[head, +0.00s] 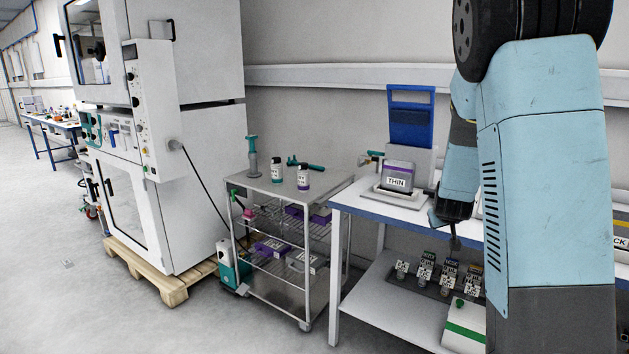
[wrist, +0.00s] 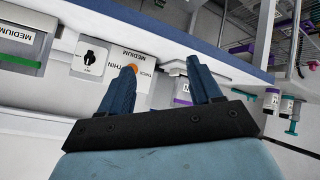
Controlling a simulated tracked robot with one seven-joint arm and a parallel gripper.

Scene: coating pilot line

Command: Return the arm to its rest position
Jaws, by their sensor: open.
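My arm (head: 545,160), pale blue with dark joints, fills the right of the head view, raised in front of the white bench. My gripper (head: 454,238) shows partly at the left of the arm, close to the bench's front edge. In the wrist view my gripper (wrist: 162,66) has its two dark blue fingers spread apart, with nothing held between them. Beyond the fingertips are a THIN label and MEDIUM labels, seen upside down or tilted.
The bench (head: 375,212) carries a grey THIN container (head: 398,178) on a white base. Several small labelled items (head: 425,270) sit on its lower shelf. A steel cart (head: 270,190) with bottles stands left of it, and a large white cabinet (head: 180,180) on a pallet further left.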

